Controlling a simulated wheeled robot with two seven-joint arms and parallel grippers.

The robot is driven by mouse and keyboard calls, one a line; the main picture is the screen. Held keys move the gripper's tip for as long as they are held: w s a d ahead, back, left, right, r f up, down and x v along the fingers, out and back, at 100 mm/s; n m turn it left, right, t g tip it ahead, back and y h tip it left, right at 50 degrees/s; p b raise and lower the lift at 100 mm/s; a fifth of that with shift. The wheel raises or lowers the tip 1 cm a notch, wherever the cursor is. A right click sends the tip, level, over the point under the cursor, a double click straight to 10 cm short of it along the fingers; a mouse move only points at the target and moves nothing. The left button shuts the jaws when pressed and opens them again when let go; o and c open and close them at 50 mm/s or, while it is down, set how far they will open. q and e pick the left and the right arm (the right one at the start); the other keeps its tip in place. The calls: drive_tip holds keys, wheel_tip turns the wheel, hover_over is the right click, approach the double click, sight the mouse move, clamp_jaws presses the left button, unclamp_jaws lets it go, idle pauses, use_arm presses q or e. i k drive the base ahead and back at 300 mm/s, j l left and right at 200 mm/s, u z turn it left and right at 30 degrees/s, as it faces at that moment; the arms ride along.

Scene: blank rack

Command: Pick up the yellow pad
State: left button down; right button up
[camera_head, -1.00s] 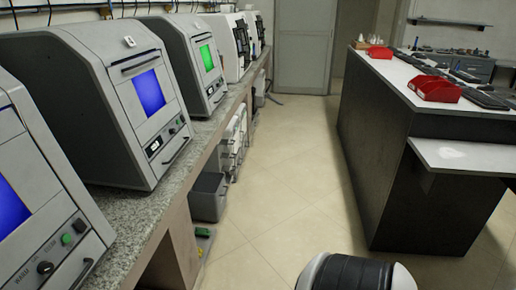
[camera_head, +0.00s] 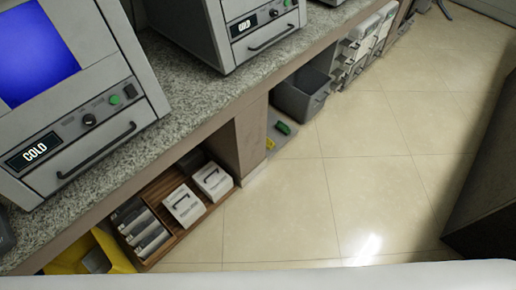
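Two yellow things show low under the counter, and I cannot tell which is the yellow pad. A small flat yellow piece (camera_head: 270,144) lies beside a green piece (camera_head: 283,128) on a grey base near the floor, past the counter's support panel. A larger yellow object (camera_head: 112,252), with a dark part on it, sits under the counter at the lower left and is partly hidden by the counter edge. Neither of my grippers is in view.
A granite counter (camera_head: 165,95) carries grey machines with screens; one reads COLD. Below it are a wooden rack (camera_head: 197,226) with white and grey boxes, and a grey bin (camera_head: 299,97). The tiled floor (camera_head: 340,180) is clear. A dark cabinet (camera_head: 490,200) stands at right.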

sight(270, 144)
drive_tip(key=i+l, duration=0.1)
drive_tip(key=l, duration=0.15)
drive_tip(key=i+l, duration=0.1)
drive_tip(key=l, duration=0.15)
drive_tip(key=z, duration=2.25)
drive_tip(key=u, duration=2.25)
drive_tip(key=i+l, duration=0.15)
